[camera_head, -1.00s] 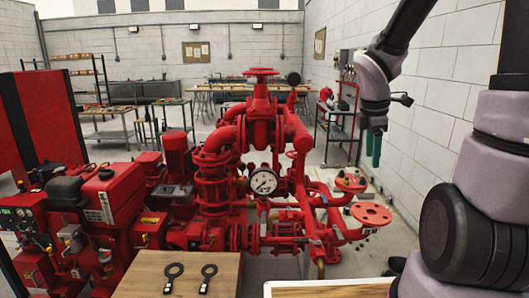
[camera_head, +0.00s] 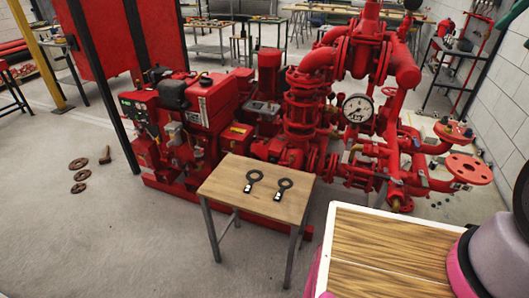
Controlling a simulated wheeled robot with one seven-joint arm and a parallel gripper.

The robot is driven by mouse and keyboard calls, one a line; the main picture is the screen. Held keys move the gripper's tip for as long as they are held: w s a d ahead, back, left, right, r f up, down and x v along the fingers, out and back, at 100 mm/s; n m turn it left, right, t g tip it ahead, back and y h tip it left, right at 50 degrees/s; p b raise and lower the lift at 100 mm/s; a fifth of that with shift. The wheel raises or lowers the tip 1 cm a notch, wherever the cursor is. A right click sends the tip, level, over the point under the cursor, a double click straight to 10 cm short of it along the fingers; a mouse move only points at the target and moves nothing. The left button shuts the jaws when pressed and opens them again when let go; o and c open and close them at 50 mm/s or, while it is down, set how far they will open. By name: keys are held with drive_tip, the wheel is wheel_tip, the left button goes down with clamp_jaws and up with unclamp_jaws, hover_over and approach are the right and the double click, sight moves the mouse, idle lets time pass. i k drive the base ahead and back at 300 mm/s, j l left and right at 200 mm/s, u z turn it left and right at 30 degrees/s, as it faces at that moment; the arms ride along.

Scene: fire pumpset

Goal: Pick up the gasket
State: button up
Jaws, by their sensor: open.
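Two flat black rings, each with a short handle-like tab, lie side by side on a small wooden-topped table (camera_head: 225,190). The left ring (camera_head: 254,177) and the right ring (camera_head: 284,185) look alike and lie apart; one may be the gasket, but I cannot tell which. Several brown rings (camera_head: 79,176) lie on the floor at the far left and may also be gaskets.
The red pump set (camera_head: 310,100) stands right behind the small table, with pipes and flanges (camera_head: 468,169) to the right. Open floor is at the front left.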

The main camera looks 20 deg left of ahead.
sight(247, 190)
drive_tip(key=u, duration=1.2)
drive_tip(key=z, duration=1.8)
drive_tip(key=u, duration=1.75)
drive_tip(key=i+j, duration=0.3)
drive_tip(key=i+z, duration=0.05)
drive_tip(key=i, duration=0.05)
